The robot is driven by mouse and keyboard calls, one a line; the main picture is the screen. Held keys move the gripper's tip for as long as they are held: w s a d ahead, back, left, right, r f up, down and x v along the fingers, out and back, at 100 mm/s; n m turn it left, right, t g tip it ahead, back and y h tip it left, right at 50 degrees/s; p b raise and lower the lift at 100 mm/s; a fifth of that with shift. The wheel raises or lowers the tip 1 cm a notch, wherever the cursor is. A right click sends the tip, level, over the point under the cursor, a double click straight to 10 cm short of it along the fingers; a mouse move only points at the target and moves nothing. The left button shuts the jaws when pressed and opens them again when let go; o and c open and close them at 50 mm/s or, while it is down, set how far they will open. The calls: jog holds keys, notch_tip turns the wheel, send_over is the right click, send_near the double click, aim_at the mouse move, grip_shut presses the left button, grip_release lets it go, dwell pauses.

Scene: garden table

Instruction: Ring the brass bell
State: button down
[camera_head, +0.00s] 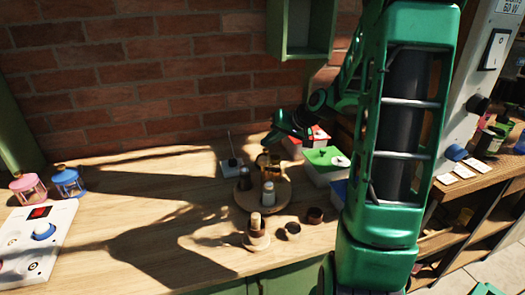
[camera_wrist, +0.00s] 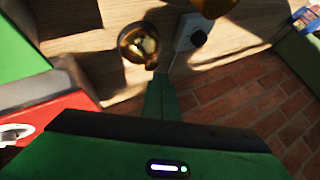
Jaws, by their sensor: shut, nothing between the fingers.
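A round, shiny brass object, which looks like the bell, stands on the wooden table in the wrist view (camera_wrist: 138,45). My gripper's narrow shut fingers (camera_wrist: 162,90) point toward it, with their tips close beside its lower right edge; I cannot tell whether they touch. In the head view, my gripper (camera_head: 285,136) hangs above the back of the table, and a golden-brown shape that may be the bell (camera_head: 267,160) shows just below it, partly hidden. Nothing shows between the fingers.
A round wooden tray (camera_head: 279,203) with small shakers stands in front. A white box with a black knob (camera_wrist: 190,38) is beside the brass object. Red and green boxes (camera_head: 325,158) stand to the right. Two lanterns and a white panel (camera_head: 38,240) are at left. The brick wall is behind.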

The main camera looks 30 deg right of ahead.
jog(key=shift+f, duration=0.2)
jog(key=shift+f, duration=0.3)
dwell(0.4)
jog(key=shift+r, duration=0.65)
notch_tip(320, 180, up, 6)
jog(key=shift+f, duration=0.1)
dwell(0.6)
jog(key=shift+s, duration=0.15)
dwell(0.6)
